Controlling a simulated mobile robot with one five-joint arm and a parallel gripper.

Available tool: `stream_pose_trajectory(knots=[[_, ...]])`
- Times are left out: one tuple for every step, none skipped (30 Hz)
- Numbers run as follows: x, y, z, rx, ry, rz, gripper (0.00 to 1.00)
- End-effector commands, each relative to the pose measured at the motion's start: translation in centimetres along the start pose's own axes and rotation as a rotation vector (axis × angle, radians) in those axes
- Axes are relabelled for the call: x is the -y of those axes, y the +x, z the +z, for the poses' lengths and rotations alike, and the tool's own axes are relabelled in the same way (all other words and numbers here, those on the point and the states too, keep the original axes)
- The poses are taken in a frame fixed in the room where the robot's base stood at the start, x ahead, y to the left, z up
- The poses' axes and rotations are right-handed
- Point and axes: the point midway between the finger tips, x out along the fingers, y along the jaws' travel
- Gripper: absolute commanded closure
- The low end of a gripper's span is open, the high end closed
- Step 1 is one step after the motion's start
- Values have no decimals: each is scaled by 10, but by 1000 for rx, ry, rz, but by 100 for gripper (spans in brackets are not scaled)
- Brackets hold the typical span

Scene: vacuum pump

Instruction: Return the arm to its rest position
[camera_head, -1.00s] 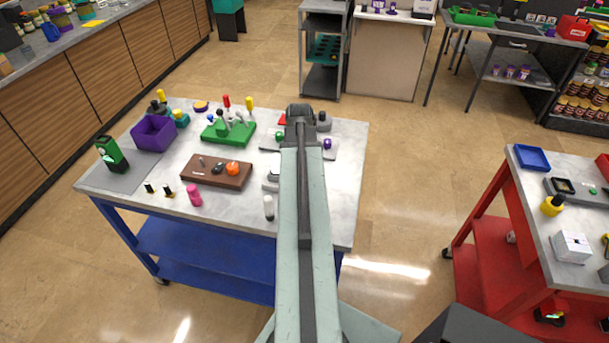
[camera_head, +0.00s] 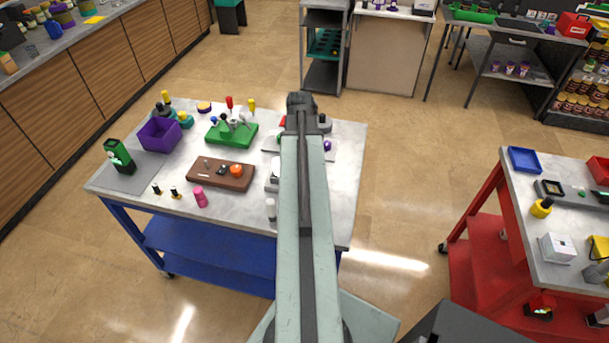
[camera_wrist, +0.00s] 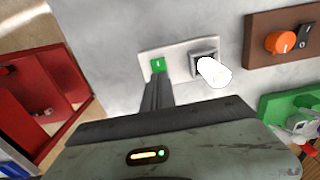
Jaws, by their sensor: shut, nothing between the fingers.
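My arm (camera_head: 305,220) reaches straight forward over the blue-framed table (camera_head: 345,185) in the head view. Its dark end (camera_head: 300,103) is above the right part of the tabletop, and the fingers are hidden there. In the wrist view my gripper (camera_wrist: 157,90) shows with its dark fingers together, shut and empty. The fingertips appear close to a green button (camera_wrist: 158,65) on a pale panel (camera_wrist: 177,58). I cannot tell the gap between them. A white cylinder (camera_wrist: 213,72) stands on the same panel, just right of the fingers.
The table also carries a brown board (camera_head: 221,175), a green base (camera_head: 231,134), a purple bin (camera_head: 159,134) and a pink cylinder (camera_head: 200,197). A red cart (camera_head: 480,225) stands to the right, with open floor (camera_head: 410,180) between.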

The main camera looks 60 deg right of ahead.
Motion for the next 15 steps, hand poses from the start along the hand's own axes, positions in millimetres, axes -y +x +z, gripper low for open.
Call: stream_pose_trajectory(knots=[[0, 0, 0, 0, 0, 0, 100], [0, 0, 0, 0, 0, 0, 100], [0, 0, 0, 0, 0, 0, 100], [0, 0, 0, 0, 0, 0, 100], [0, 0, 0, 0, 0, 0, 100], [0, 0, 0, 0, 0, 0, 100], [1, 0, 0, 0, -2, 0, 100], [4, 1, 1, 0, -8, 0, 100], [13, 3, 4, 0, -23, 0, 100], [23, 4, 7, 0, -42, 0, 100], [37, 7, 11, 0, -68, 0, 100], [61, 10, 20, 0, -112, -1, 100], [81, 13, 29, 0, -151, -1, 100], [104, 16, 40, 0, -196, 0, 100], [135, 21, 58, 0, -259, 0, 100]])
